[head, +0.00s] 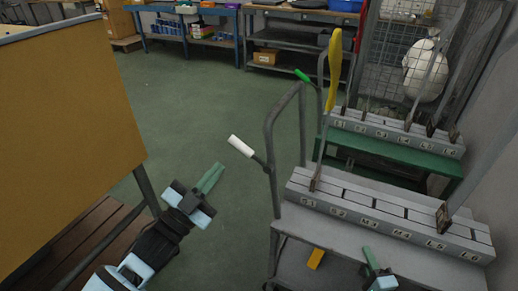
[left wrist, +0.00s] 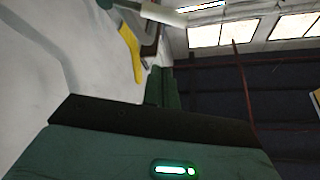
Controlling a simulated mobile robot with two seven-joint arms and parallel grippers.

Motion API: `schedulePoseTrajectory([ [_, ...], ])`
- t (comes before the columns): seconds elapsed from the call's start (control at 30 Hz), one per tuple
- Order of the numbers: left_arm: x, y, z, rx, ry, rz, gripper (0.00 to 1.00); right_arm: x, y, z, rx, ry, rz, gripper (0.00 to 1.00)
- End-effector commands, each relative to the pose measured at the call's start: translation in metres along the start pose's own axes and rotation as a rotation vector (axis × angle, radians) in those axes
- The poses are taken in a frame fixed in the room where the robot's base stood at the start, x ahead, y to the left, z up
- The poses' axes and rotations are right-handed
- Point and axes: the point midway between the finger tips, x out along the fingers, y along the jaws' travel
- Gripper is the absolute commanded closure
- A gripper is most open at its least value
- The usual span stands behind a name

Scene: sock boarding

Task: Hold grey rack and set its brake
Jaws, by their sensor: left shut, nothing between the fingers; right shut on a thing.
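The grey rack (head: 350,238) stands at the lower right with a row of numbered slots. A lever with a white grip (head: 240,146) sticks out to the left from its tubular push frame (head: 270,130). It tilts up towards its white end, which also shows in the left wrist view (left wrist: 165,15). My left gripper (head: 212,177) is shut and empty, below and left of the white grip and apart from it. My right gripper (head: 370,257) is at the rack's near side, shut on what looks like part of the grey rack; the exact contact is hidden.
A yellow piece (head: 315,258) sits on the rack, left of my right gripper. A yellow sock (head: 333,70) covers one upright board. A green rack (head: 400,148) stands close behind. A large tan panel (head: 65,110) fills the left. Green floor (head: 200,90) between is clear.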

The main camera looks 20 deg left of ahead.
Motion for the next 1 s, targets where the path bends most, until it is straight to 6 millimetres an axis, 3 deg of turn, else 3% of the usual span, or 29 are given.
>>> schedulePoseTrajectory([
  [0.67,-0.001,0.003,-0.002,0.038,0.070,0.025,1.00,-0.001,0.001,-0.001,-0.001,0.001,0.002,1.00],
  [1.0,0.050,0.004,-0.006,0.037,0.073,0.024,1.00,-0.001,0.001,-0.001,-0.001,0.001,0.002,1.00],
])
